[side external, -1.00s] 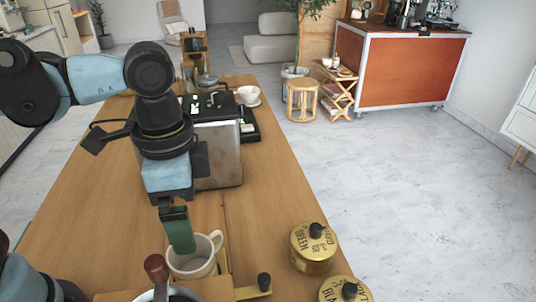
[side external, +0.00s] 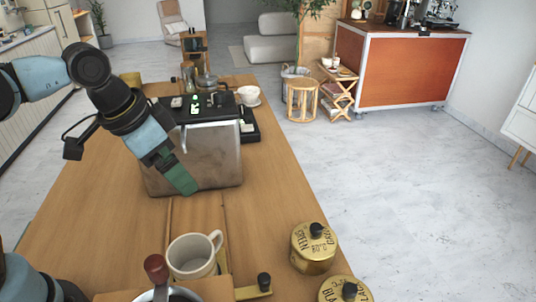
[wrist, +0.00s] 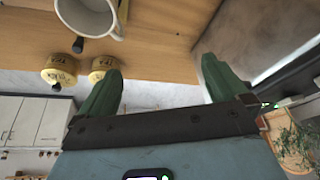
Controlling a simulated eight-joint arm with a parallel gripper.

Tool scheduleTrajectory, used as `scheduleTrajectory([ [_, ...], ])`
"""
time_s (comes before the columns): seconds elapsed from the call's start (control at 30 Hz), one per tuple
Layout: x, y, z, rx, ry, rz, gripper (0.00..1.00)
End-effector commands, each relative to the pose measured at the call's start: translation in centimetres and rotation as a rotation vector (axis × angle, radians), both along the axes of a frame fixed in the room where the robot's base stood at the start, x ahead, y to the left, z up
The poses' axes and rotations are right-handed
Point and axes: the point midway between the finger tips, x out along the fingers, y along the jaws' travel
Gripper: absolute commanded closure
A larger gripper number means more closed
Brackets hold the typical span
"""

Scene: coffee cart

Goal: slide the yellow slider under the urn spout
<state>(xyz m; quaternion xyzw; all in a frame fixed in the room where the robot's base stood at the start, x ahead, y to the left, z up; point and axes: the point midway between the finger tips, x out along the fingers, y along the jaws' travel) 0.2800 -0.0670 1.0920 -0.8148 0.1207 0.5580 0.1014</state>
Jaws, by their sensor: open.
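The yellow slider (side external: 250,293) shows in the side external view at the lower middle, a yellow bar with a black knob (side external: 264,282) at its right end. A white mug (side external: 192,258) stands upright at it, with yellow edge visible beside the mug; its base is partly hidden. The mug also shows in the wrist view (wrist: 88,20). A vessel with a dark red knob (side external: 156,268) is at the bottom edge, mostly cut off; I cannot make out the urn spout. My gripper (side external: 182,181) is open and empty, tilted, in front of the metal machine, apart from mug and slider.
A boxy metal machine (side external: 210,160) stands behind my gripper. Two gold tea tins (side external: 313,250) (side external: 345,291) stand right of the slider, near the table's right edge. A wooden strip (side external: 197,214) runs between mug and machine. The table left of the strip is clear.

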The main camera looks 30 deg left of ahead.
Motion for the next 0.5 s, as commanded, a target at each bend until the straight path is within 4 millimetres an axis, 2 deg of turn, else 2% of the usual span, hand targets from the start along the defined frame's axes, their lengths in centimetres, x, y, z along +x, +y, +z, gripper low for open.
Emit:
scheduleTrajectory([
  [0.03,0.3,1.8,-1.3,-0.018,-0.053,0.082,0.00],
  [0.1,0.6,3.7,-2.5,-0.040,-0.126,0.171,0.00],
  [0.2,0.8,5.7,-3.6,-0.060,-0.201,0.260,0.00],
  [0.27,0.9,6.3,-4.0,-0.065,-0.229,0.290,0.06],
  [0.37,1.0,5.9,-4.2,-0.071,-0.239,0.272,0.21],
  [0.47,1.4,3.3,-4.1,-0.070,-0.206,0.148,0.37],
  [0.5,1.4,1.6,-4.1,-0.068,-0.187,0.074,0.43],
])
